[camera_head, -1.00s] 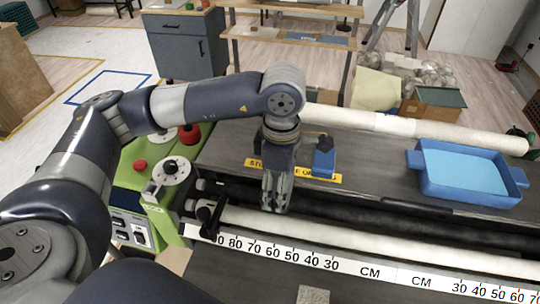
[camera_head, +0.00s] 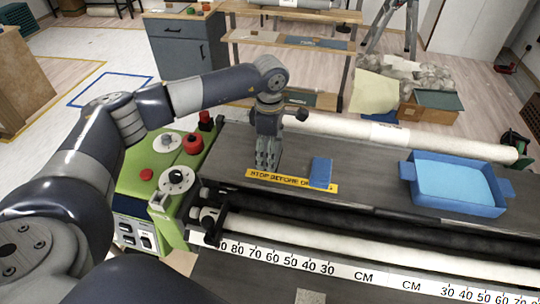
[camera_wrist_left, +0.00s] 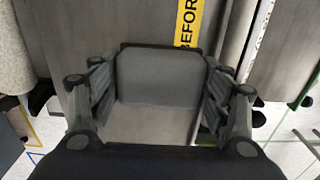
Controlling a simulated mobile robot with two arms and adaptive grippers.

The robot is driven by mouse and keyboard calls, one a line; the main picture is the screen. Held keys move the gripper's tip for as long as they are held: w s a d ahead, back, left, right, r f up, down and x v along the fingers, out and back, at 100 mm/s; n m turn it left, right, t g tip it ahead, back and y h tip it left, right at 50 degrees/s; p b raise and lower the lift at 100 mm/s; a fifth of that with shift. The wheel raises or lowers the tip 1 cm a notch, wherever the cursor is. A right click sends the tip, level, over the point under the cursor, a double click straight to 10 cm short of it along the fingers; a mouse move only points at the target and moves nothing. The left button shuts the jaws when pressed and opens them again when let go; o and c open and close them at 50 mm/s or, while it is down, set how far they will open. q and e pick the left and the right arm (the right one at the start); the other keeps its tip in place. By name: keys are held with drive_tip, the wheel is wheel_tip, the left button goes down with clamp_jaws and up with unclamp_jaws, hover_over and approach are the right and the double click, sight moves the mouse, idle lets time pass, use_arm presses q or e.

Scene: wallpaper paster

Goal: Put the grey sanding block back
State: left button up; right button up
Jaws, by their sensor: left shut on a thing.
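My left gripper (camera_head: 268,165) points down above the dark top board of the machine, left of the blue block (camera_head: 321,173). In the left wrist view, its fingers (camera_wrist_left: 160,98) are closed on both sides of the grey sanding block (camera_wrist_left: 160,75). The head view does not show the held block clearly, as the fingers hide it. The yellow warning strip (camera_head: 258,176) lies on the board just in front of the gripper. My right gripper is not in view.
A blue tray (camera_head: 408,170) stands on the board at the right. A long white roll (camera_head: 440,142) lies behind it. Rollers and a white ruler (camera_head: 345,272) run along the front. A green control panel (camera_head: 135,178) with red knobs is at the left.

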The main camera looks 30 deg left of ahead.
use_arm(q)
wheel_tip(320, 180, down, 2)
drive_tip(key=shift+f+p, duration=0.25)
drive_tip(key=shift+p, duration=0.3)
drive_tip(key=shift+f, duration=0.25)
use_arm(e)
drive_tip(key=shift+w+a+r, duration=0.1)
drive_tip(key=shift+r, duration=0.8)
use_arm(q)
drive_tip(key=shift+d, duration=0.1)
drive_tip(key=shift+f+b, duration=0.35)
drive_tip(key=shift+b, duration=0.05)
drive_tip(key=o, duration=1.1)
drive_tip(key=shift+r, duration=0.1)
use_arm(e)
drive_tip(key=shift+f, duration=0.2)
